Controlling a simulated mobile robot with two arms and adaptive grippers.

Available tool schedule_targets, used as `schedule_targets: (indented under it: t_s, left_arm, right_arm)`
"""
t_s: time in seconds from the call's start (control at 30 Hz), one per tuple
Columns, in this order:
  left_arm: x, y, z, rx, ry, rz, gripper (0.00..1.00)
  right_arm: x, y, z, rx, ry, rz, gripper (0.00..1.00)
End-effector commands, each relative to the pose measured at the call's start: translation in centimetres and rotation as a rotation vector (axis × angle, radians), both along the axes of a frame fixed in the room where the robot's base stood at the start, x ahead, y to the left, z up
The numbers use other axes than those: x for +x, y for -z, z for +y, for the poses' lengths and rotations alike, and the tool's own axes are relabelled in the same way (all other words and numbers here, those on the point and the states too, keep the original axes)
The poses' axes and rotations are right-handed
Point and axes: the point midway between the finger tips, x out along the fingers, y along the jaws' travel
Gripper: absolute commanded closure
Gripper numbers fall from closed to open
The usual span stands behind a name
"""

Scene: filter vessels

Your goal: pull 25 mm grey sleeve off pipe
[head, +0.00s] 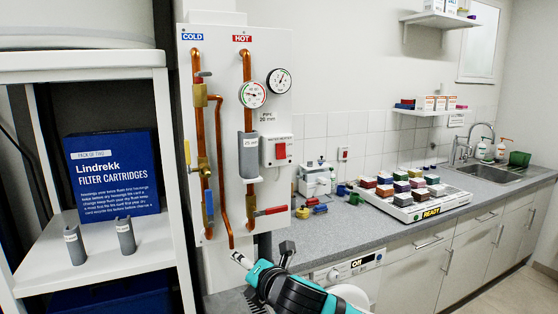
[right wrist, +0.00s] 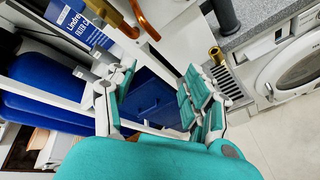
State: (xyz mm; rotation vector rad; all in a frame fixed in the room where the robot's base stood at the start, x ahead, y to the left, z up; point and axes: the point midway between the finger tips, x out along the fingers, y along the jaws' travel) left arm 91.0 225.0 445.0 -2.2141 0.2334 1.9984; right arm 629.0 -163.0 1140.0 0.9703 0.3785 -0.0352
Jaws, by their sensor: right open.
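A grey sleeve (head: 248,155) with a small white label sits around the copper pipe under HOT (head: 247,72) on the white wall panel, above a brass valve. Two more grey labelled sleeves stand upright on the white shelf at left, one on the left (head: 75,245) and one on the right (head: 125,236). My right gripper (head: 263,256) is below the panel, apart from the sleeve. In the right wrist view my right gripper (right wrist: 157,82) is open with nothing between its fingers. My left gripper is not in view.
A blue filter box (head: 112,175) stands on the shelf. The counter holds a tray of coloured blocks (head: 432,208).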

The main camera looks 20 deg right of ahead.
Motion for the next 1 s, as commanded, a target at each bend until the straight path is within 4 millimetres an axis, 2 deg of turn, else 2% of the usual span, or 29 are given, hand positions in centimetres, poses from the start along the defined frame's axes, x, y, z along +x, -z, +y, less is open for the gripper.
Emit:
schedule_targets:
  t_s: [0.03,0.1,0.2,0.3,0.4,0.5,0.67,0.77,1.0]
  left_arm:
    - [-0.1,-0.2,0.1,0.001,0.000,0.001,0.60]
    - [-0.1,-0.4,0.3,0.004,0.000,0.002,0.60]
    - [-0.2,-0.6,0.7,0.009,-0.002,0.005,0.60]
    - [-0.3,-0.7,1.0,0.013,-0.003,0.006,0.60]
    - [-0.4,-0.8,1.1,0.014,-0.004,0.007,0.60]
    - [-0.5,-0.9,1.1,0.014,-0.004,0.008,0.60]
    - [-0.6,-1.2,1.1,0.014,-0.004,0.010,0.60]
    - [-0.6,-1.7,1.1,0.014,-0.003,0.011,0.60]
    - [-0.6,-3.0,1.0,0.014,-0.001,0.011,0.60]
  right_arm:
    - [0.5,-4.1,-0.9,-0.140,-0.031,-0.081,0.48]
    - [0.7,-8.5,-1.9,-0.324,-0.065,-0.169,0.48]
    - [0.5,-13.8,-3.6,-0.559,-0.084,-0.268,0.48]
    - [-0.1,-17.9,-5.1,-0.743,-0.082,-0.334,0.48]
    - [-0.6,-20.5,-6.3,-0.869,-0.074,-0.371,0.48]
    - [-1.0,-21.8,-6.9,-0.939,-0.068,-0.388,0.48]
    - [-0.1,-22.5,-7.2,-0.967,-0.066,-0.394,0.48]
    - [1.3,-22.5,-7.0,-0.965,-0.066,-0.393,0.48]
    - [6.0,-22.6,-6.9,-0.964,-0.066,-0.393,0.48]
